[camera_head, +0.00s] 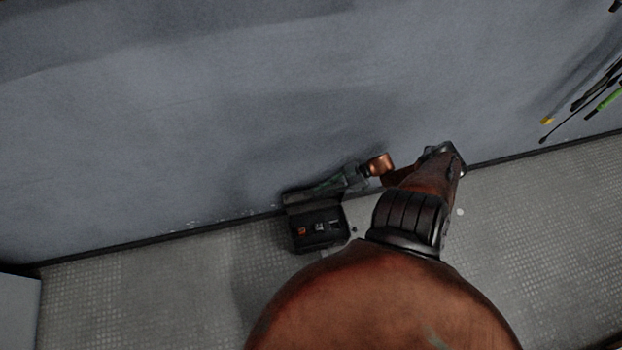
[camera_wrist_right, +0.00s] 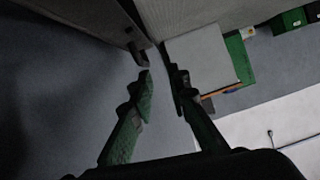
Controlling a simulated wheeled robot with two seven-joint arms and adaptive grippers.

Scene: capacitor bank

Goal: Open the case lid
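The black case (camera_head: 320,232) is on the floor against the wall. Its dark lid (camera_head: 297,197) appears raised at the wall side, and the inside shows an orange item and grey items. My right gripper (camera_head: 325,187) is at the lid's upper edge, partly overlapping it. In the right wrist view its two green fingers (camera_wrist_right: 161,73) stand apart with a narrow gap and nothing seen between the tips. A dark edge lies just beyond the left fingertip; whether they touch is unclear. My left gripper is not in view.
The grey wall (camera_head: 180,120) rises right behind the case. Several cables or tools (camera_head: 600,90) hang on the wall at the right. A pale box (camera_head: 18,310) stands at the lower left. The textured floor (camera_head: 150,300) left of the case is clear.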

